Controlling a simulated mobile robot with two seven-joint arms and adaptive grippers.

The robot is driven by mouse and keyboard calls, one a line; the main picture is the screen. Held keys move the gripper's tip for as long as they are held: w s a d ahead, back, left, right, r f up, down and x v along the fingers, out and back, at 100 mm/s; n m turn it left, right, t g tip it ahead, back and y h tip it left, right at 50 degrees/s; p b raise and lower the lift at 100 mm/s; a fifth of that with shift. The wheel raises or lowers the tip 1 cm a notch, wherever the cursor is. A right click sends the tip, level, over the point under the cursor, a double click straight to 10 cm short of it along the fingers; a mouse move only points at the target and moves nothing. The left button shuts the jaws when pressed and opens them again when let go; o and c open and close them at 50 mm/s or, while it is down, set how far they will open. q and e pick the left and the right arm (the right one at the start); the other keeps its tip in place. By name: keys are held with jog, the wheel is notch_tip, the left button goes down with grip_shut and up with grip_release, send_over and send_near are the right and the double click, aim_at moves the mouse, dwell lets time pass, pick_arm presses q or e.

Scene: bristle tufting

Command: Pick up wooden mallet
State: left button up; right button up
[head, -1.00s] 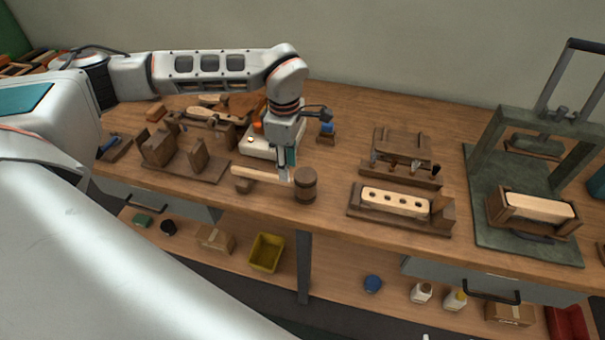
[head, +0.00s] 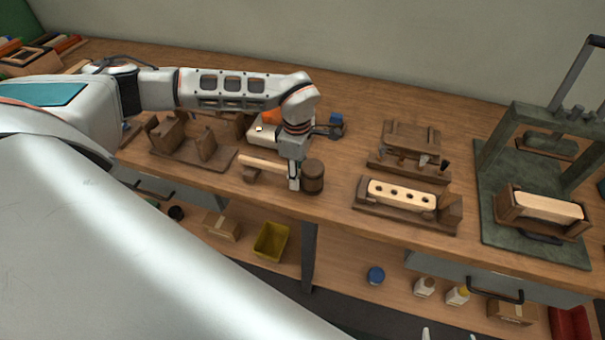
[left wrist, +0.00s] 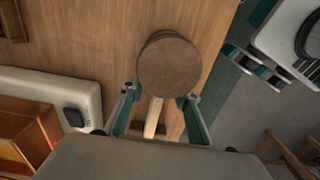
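The wooden mallet lies on the bench near its front edge. Its dark round head (head: 312,177) is at the right and its pale handle (head: 262,163) runs left over a small brown rest (head: 250,175). My left gripper (head: 294,184) points down at the handle just left of the head. In the left wrist view the mallet head (left wrist: 168,67) is large, and the handle (left wrist: 153,118) passes between my open left fingers (left wrist: 158,103), with gaps on both sides. My right gripper's tips (head: 449,334) show apart at the bottom edge; the right gripper also shows in the wrist view (left wrist: 256,68), empty.
A brown fixture (head: 190,155) stands left of the mallet. A white device (head: 262,130) is behind the arm. A holder with a drilled pale block (head: 400,195) is to the right, then a green press (head: 490,150). A yellow bin (head: 271,240) sits on the lower shelf.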

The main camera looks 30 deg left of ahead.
pick_arm(q)
grip_shut()
jog(key=shift+r, duration=0.15)
